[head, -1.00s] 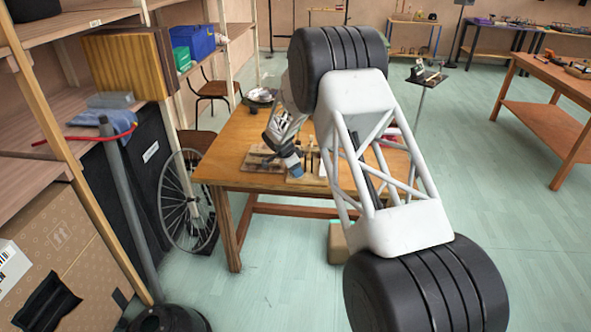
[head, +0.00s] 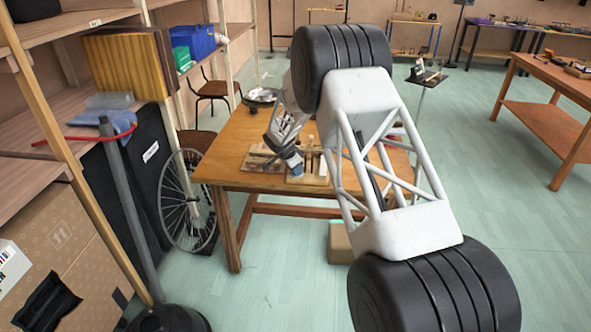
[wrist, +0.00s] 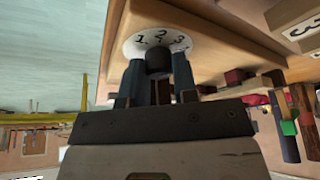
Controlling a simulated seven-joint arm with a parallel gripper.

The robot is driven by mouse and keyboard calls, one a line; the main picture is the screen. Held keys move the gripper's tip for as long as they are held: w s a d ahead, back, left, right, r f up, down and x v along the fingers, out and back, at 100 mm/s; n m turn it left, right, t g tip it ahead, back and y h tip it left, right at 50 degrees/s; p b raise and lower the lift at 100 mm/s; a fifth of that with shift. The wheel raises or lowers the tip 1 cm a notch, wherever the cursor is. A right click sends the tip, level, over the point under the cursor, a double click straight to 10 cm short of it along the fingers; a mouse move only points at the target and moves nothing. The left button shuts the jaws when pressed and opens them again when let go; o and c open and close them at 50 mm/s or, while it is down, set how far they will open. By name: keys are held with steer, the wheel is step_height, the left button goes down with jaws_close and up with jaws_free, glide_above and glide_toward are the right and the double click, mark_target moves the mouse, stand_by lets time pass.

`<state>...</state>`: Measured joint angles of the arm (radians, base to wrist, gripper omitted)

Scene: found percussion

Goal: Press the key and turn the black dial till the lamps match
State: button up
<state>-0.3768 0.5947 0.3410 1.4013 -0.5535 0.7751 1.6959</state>
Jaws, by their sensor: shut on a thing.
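In the wrist view, the black dial (wrist: 158,60) stands on a white round plate (wrist: 133,45) marked with 1, 2 and 3. My gripper (wrist: 158,70) has one finger on each side of the dial and is shut on it. In the head view, my gripper (head: 292,164) reaches down to the small items on the wooden table, where my own arm hides much of the view. I cannot pick out the key or the lamps for certain in either view.
In the wrist view, a small green block (wrist: 289,127) and a dark red block (wrist: 235,76) lie to the right. A bicycle wheel (head: 187,200) stands left of the table.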

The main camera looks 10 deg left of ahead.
steer(key=n+y, duration=0.1)
steer(key=n, duration=0.2)
steer(key=n+t, duration=0.1)
steer(key=n, duration=0.1)
steer(key=shift+n+y, duration=0.4)
steer(key=shift+n+t+y, duration=0.2)
steer(key=shift+n+y, duration=0.3)
steer(key=shift+n, duration=0.8)
steer(key=shift+n+t+y, duration=0.2)
steer(key=shift+n+y, duration=0.3)
steer(key=shift+n, duration=1.1)
steer(key=o, duration=0.9)
steer(key=shift+m, duration=0.8)
